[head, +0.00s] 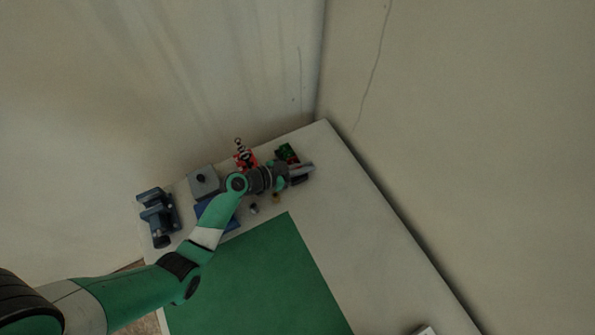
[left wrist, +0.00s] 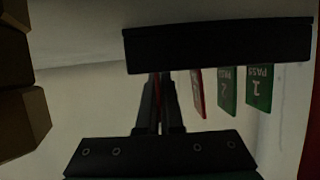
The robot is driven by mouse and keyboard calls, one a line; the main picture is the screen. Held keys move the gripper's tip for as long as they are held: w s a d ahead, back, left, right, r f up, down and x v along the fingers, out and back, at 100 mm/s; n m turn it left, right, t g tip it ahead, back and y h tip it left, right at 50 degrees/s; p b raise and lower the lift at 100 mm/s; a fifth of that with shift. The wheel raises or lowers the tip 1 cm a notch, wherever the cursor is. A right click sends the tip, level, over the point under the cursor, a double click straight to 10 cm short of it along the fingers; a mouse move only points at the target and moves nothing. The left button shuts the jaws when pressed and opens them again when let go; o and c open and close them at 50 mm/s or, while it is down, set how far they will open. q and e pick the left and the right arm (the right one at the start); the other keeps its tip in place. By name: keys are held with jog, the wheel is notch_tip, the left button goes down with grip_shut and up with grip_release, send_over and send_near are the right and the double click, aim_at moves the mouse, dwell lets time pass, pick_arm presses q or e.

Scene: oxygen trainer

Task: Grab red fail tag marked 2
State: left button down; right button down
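My left gripper (head: 296,174) is over the back corner of the table, next to a dark tag rack. In the left wrist view, the rack is a black bar (left wrist: 218,46) with tags hanging from it. The fingers of my left gripper (left wrist: 160,88) are close together, with a thin red strip (left wrist: 160,125) between them, a red tag seen edge-on. Its number is hidden. Beside it hang another red tag (left wrist: 198,92), its marking unreadable, a green PASS tag marked 2 (left wrist: 228,91) and a green PASS tag marked 1 (left wrist: 259,88). My right gripper is out of view.
Around my left arm on the table (head: 345,230) are a blue-grey vise-like device (head: 157,214), a grey block (head: 203,182), a red-and-black item (head: 244,156) and a green-and-red item (head: 287,153). A green mat (head: 262,275) lies in front, clear of objects.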

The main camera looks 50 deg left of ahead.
pick_arm(q)
jog(key=shift+r, duration=0.45)
notch_tip(320, 180, up, 3)
jog(key=shift+f+p, duration=0.15)
jog(key=shift+p, duration=0.6)
jog(key=s+d+r+p, duration=0.4)
jog(key=s+d+r, duration=0.3)
jog(key=s, duration=0.5)
notch_tip(320, 180, up, 2)
jog(key=shift+r+p, duration=0.2)
jog(key=shift+p, duration=0.1)
